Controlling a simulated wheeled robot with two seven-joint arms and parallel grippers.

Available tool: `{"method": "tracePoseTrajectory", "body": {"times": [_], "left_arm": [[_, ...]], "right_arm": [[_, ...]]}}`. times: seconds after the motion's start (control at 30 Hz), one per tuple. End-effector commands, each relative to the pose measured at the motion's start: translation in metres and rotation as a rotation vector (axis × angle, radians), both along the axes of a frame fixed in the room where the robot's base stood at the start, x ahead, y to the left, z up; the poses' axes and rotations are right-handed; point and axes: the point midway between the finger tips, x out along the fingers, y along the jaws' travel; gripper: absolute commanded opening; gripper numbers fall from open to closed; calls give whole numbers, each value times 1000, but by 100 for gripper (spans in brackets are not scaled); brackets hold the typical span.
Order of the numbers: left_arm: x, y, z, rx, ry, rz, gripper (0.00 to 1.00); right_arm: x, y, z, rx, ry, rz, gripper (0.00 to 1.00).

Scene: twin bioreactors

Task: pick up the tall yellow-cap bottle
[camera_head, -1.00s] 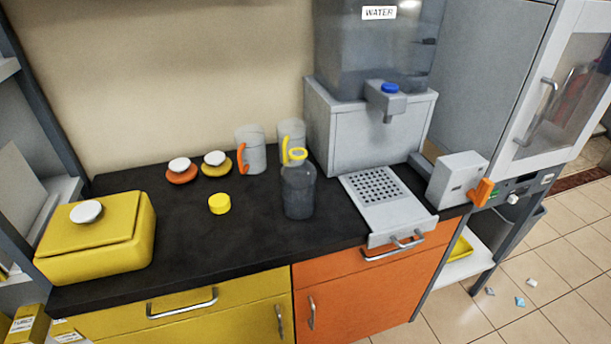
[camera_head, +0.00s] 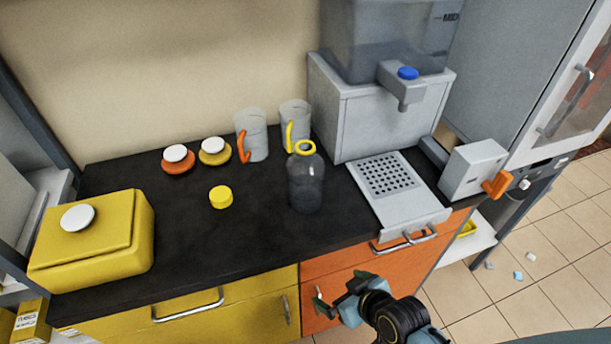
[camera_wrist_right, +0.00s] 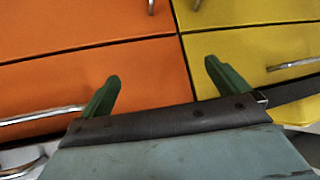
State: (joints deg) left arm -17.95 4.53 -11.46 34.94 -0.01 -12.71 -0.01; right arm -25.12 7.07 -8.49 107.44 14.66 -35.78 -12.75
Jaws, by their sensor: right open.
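The tall bottle (camera_head: 306,182) is dark grey and see-through, with a yellow ring at its neck (camera_head: 304,147). It stands upright on the black counter, left of the water dispenser's tray. A separate yellow cap (camera_head: 221,197) lies on the counter to the left of the bottle. My right gripper (camera_head: 333,302) is low in front of the orange drawers, below the counter edge and well apart from the bottle. In the right wrist view its two green fingers (camera_wrist_right: 163,88) are spread with nothing between them. My left gripper is in neither view.
Two clear mugs, one with an orange handle (camera_head: 254,138) and one with a yellow handle (camera_head: 296,120), stand behind the bottle. A water dispenser (camera_head: 350,115) with a perforated tray (camera_head: 415,215) stands to the right. A yellow box (camera_head: 95,255) is at left. The front counter is clear.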

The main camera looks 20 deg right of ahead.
Motion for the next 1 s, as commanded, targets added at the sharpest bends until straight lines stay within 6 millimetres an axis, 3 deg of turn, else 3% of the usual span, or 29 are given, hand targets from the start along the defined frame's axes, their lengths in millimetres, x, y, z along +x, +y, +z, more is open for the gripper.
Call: {"method": "tracePoseTrajectory", "body": {"times": [0.03,0.1,0.37,0.8,1.0], "left_arm": [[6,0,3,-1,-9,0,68],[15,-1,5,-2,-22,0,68],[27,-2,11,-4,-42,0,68],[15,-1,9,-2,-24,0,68],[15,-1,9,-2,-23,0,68]], "right_arm": [[5,3,24,10,-35,10,100],[10,6,51,21,-75,25,100],[24,18,145,69,-267,72,100],[71,0,184,148,-667,-54,100],[84,-7,191,154,-742,-100,100]]}}
